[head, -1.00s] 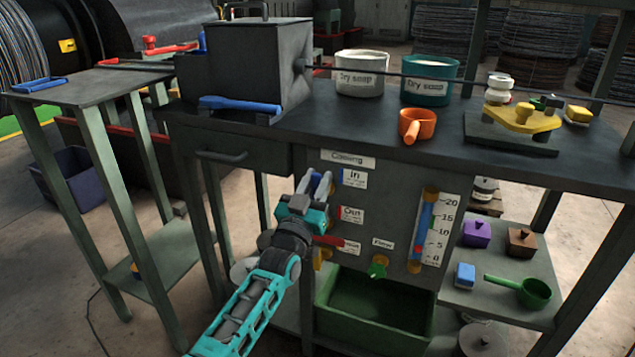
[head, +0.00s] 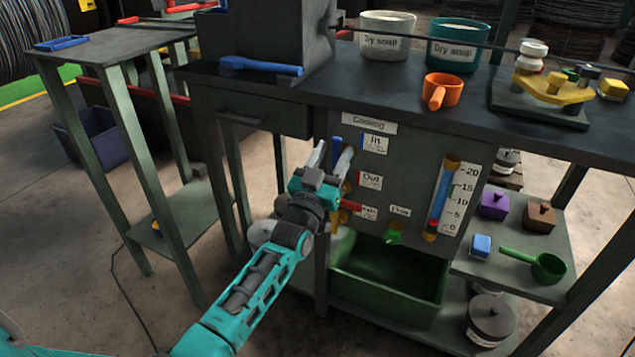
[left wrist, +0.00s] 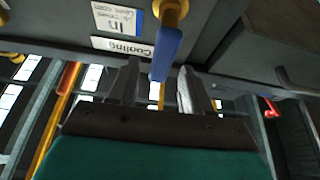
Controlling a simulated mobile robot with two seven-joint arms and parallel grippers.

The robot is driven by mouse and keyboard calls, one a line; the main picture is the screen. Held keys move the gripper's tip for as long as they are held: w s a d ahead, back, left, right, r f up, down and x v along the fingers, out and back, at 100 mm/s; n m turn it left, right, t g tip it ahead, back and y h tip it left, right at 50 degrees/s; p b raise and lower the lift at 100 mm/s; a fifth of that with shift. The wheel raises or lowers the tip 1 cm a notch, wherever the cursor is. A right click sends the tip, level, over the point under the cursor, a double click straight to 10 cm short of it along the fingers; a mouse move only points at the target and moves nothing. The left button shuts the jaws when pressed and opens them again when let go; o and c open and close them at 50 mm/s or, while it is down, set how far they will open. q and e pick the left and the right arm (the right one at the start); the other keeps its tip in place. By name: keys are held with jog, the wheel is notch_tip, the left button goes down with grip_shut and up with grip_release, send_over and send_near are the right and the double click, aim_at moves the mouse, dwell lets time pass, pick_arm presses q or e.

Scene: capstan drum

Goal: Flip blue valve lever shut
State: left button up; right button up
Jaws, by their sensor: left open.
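The blue valve lever (head: 337,150) is at the left edge of the cooling panel, beside the "In" label (head: 374,144). It points upward. In the left wrist view, which shows the label upside down, the blue lever (left wrist: 167,52) extends from a brass valve body (left wrist: 174,12). My left gripper (head: 330,156) is open at the lever, one finger on each side of it. The left wrist view shows the lever's free end in line with the gap between the fingers (left wrist: 160,85). I cannot tell whether either finger touches it. My right gripper is out of view.
A red lever (head: 350,205) is just below my gripper, near the "Out" label (head: 370,181). A green valve handle (head: 395,237) sits above a green bin (head: 388,285). The drawer (head: 245,110) is up and left.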

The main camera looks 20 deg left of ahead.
pick_arm(q)
jog(key=p+v, duration=0.1)
jog(key=v, duration=0.9)
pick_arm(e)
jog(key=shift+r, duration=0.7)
pick_arm(q)
jog(key=shift+f, duration=0.1)
jog(key=shift+s, duration=0.15)
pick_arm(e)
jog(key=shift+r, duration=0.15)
pick_arm(q)
jog(key=s+d+f+m+g+p, duration=0.1)
jog(key=s+g+p, duration=0.4)
jog(key=s, duration=0.5)
jog(key=s+d+f+m+g+h+p, duration=0.1)
jog(key=s+d+f+g+p, duration=0.2)
jog(key=s, duration=0.7)
notch_tip(320, 180, down, 2)
jog(key=g+p, duration=0.3)
jog(key=p, duration=0.1)
jog(key=shift+s+d+f+g, duration=0.2)
jog(key=shift+d+g, duration=0.1)
jog(key=shift+d, duration=0.1)
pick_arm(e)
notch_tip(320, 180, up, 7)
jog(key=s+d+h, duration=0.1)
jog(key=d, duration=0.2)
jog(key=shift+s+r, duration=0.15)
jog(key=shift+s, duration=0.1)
